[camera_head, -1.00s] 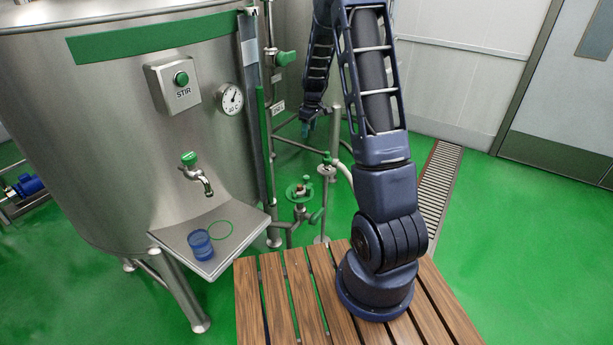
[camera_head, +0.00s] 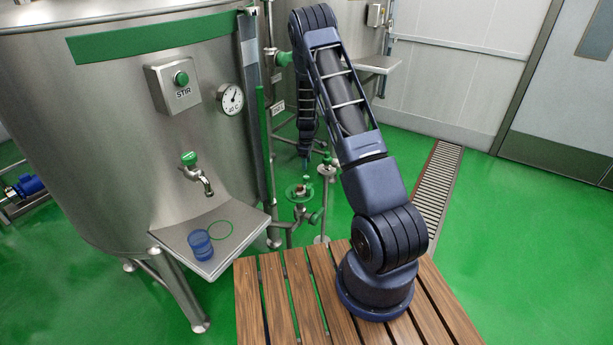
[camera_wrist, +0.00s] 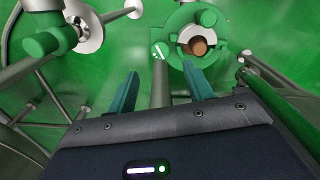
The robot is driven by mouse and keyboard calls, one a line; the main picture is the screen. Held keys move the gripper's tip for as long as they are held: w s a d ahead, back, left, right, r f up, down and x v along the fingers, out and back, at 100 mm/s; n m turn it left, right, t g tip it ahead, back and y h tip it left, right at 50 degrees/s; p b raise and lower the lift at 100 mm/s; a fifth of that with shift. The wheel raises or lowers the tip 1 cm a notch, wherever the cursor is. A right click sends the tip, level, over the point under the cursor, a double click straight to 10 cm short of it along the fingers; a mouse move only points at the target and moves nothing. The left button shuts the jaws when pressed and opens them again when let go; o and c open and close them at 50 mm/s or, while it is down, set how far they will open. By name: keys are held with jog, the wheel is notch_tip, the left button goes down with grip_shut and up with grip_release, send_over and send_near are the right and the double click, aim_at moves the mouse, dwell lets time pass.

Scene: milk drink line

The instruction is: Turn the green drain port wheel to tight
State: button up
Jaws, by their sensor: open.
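The green drain port wheel (camera_head: 291,192) sits low on the pipework beside the tank in the head view. In the wrist view the green wheel (camera_wrist: 181,30) is at the top right of centre, around a pale ring with a brown middle. My gripper (camera_wrist: 161,74) is open and empty, its two teal fingers apart. The right finger points close to the wheel's lower edge; I cannot tell whether it touches. In the head view my gripper (camera_head: 305,164) hangs pointing down just above the wheel, small and partly hard to make out.
The steel tank (camera_head: 110,130) stands at the left, with a tap (camera_head: 195,172) over a tray (camera_head: 212,266) holding a blue cup (camera_head: 200,244). Pipes and another green valve handle (camera_head: 284,59) stand near my arm. Green floor is clear at the right.

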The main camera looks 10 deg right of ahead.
aim_at(306, 177)
notch_tip(306, 177, down, 8)
jog(key=shift+f, duration=0.1)
dwell(0.4)
jog(key=c, duration=1)
